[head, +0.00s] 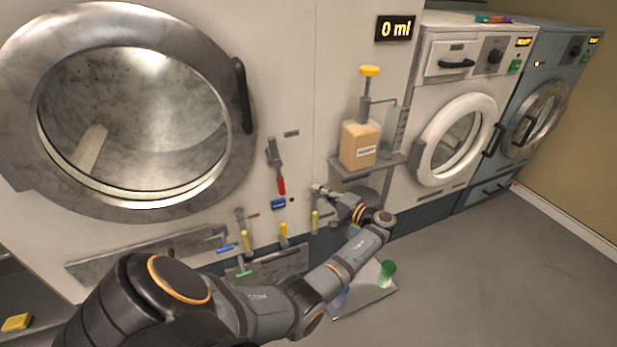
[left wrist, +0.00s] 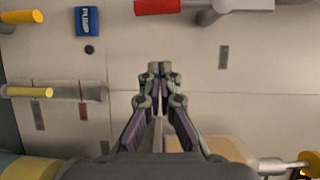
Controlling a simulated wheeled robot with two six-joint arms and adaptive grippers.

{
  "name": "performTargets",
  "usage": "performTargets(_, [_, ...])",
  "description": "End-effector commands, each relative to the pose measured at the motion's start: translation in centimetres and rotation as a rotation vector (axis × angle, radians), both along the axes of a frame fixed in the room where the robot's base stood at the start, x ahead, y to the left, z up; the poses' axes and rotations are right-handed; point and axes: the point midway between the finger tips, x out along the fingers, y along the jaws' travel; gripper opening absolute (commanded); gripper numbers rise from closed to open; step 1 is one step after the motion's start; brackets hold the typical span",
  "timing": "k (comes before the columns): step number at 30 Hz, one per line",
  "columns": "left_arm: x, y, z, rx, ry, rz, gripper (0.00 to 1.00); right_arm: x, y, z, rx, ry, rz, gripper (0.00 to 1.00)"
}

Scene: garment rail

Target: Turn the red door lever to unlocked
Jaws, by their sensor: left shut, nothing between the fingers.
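The red door lever (head: 281,185) is on the white panel right of the large round door (head: 235,150), with its red grip pointing down from a grey pivot. The red grip (left wrist: 157,6) also shows at the top edge of the left wrist view, joined to a grey hub at its right. My left gripper (head: 317,190) is right of the lever, near the panel and apart from the grip. In the left wrist view its fingertips (left wrist: 160,69) are together with nothing between them. My right gripper is not in view.
A blue PUMP button (head: 278,204) lies just below the lever. Several yellow-handled levers, one at the lower middle (head: 283,232), sit lower on the panel. A soap bottle (head: 360,145) stands on a shelf (head: 375,166) to the right. Open grey floor (head: 480,270) lies at the right.

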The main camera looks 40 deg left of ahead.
Motion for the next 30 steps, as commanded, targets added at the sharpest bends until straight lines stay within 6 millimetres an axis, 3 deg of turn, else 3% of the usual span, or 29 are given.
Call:
performTargets(6, [0.2, -2.3, 0.1, -0.001, 0.0, -0.001, 0.0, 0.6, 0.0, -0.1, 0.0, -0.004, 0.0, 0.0])
performTargets(25, [0.1, -2.4, -0.2, -0.005, 0.004, -0.004, 0.0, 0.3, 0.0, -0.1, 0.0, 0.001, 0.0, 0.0])
performTargets(28, [-0.1, -2.3, -3.1, -0.056, 0.046, -0.043, 0.0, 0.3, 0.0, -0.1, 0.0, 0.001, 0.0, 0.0])
performTargets(30, [-0.6, -2.2, -7.6, -0.139, 0.102, -0.097, 0.0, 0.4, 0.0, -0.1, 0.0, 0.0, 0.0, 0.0])
